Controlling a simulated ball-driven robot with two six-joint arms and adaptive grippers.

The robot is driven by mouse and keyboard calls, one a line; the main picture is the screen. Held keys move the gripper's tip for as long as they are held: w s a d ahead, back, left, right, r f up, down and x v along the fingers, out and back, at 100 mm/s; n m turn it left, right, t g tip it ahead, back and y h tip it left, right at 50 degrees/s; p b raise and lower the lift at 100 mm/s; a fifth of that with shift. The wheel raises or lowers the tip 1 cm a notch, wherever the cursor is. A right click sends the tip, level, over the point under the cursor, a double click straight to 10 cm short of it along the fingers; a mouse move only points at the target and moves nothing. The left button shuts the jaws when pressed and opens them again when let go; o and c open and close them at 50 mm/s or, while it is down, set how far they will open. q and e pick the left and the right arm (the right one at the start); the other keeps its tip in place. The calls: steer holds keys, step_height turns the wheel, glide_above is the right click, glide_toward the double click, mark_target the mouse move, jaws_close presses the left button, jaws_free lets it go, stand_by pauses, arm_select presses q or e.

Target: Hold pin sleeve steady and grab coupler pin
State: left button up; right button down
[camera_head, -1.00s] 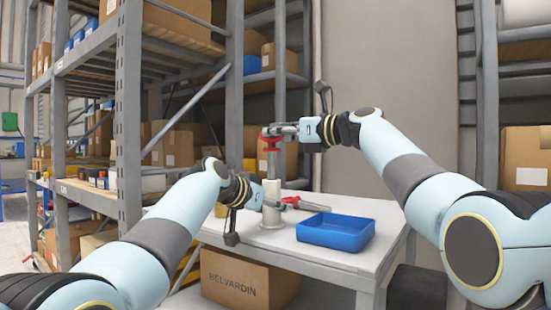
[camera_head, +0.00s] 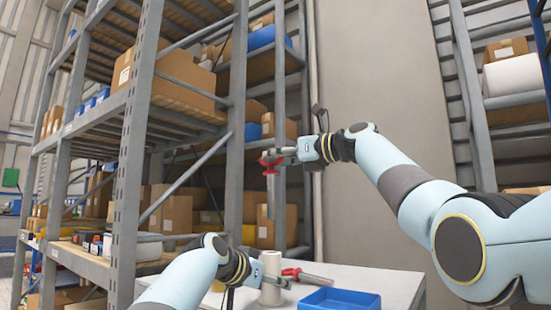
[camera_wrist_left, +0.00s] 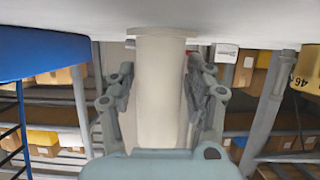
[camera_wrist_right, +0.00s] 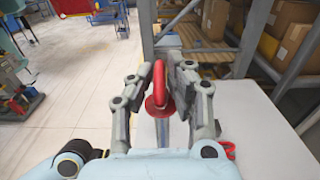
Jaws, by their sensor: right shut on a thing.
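The coupler pin (camera_head: 271,195) has a red ring head and a grey shaft. It hangs upright in the head view, its lower end clear above the pin sleeve. My right gripper (camera_head: 270,158) is shut on its red head, which also shows between the fingers in the right wrist view (camera_wrist_right: 159,85). The pale pin sleeve (camera_head: 271,264) stands upright on the table. My left gripper (camera_head: 270,278) has a finger on each side of the sleeve. In the left wrist view the sleeve (camera_wrist_left: 161,90) fills most of the gap; firm contact is unclear.
A red-handled tool (camera_head: 308,277) lies on the table (camera_head: 385,278) beside the sleeve. A blue tray (camera_head: 340,299) is to its right. Shelving with boxes (camera_head: 175,217) stands behind and at the left. The air around the raised pin is clear.

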arm_select(q)
steer(key=shift+o, duration=0.7)
steer(key=shift+r, duration=0.1)
steer(key=v, duration=1.2)
